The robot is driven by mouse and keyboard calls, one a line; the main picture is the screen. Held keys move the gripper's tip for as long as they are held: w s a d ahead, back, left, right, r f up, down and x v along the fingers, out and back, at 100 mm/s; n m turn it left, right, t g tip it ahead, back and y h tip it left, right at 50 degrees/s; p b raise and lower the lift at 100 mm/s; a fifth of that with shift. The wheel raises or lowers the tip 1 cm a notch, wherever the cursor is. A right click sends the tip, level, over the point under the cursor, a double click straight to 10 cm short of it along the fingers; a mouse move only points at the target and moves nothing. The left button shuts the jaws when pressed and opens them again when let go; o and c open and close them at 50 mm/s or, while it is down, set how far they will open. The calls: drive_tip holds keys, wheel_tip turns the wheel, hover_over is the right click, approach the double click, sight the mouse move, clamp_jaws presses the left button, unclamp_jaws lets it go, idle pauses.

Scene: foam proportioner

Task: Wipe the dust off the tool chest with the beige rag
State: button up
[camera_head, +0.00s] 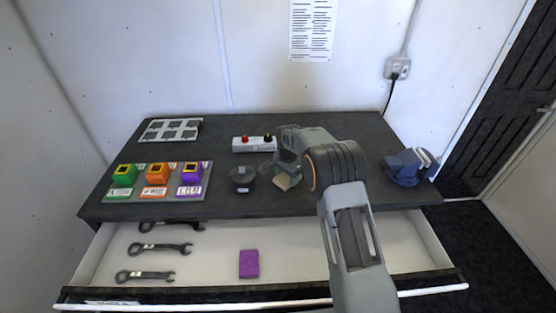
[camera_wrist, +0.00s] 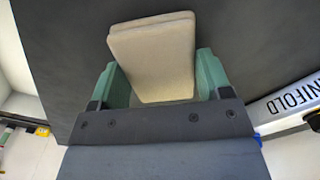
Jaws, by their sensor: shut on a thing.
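The tool chest has a dark top (camera_head: 330,130) and an open drawer (camera_head: 200,265) at its front. The beige rag (camera_wrist: 155,50) is a folded pad between the green fingers of my gripper (camera_wrist: 155,85) in the wrist view. My gripper (camera_head: 284,168) is shut on it. In the head view a small part of the rag (camera_head: 283,183) shows below the fingers, over the middle of the chest top. I cannot tell whether the rag touches the top. No dust can be made out on the visible top; my arm hides part of it.
A dark round knob-like part (camera_head: 242,178) and a white manifold box (camera_head: 254,145) stand left of my gripper. A tray of coloured blocks (camera_head: 157,180) and a grey grid plate (camera_head: 171,130) are farther left. A blue vise (camera_head: 408,167) stands right. The drawer holds wrenches (camera_head: 160,248) and a purple block (camera_head: 249,264).

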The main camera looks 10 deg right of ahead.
drive_tip(key=shift+a, duration=1.25)
drive_tip(key=shift+r+p, duration=0.3)
drive_tip(key=shift+p, duration=0.05)
wheel_tip(320, 180, up, 3)
drive_tip(key=shift+f+p, duration=0.2)
drive_tip(key=shift+p, duration=0.25)
drive_tip(key=shift+r+p, duration=1.5)
drive_tip(key=shift+r, duration=1)
drive_tip(key=shift+f, duration=0.1)
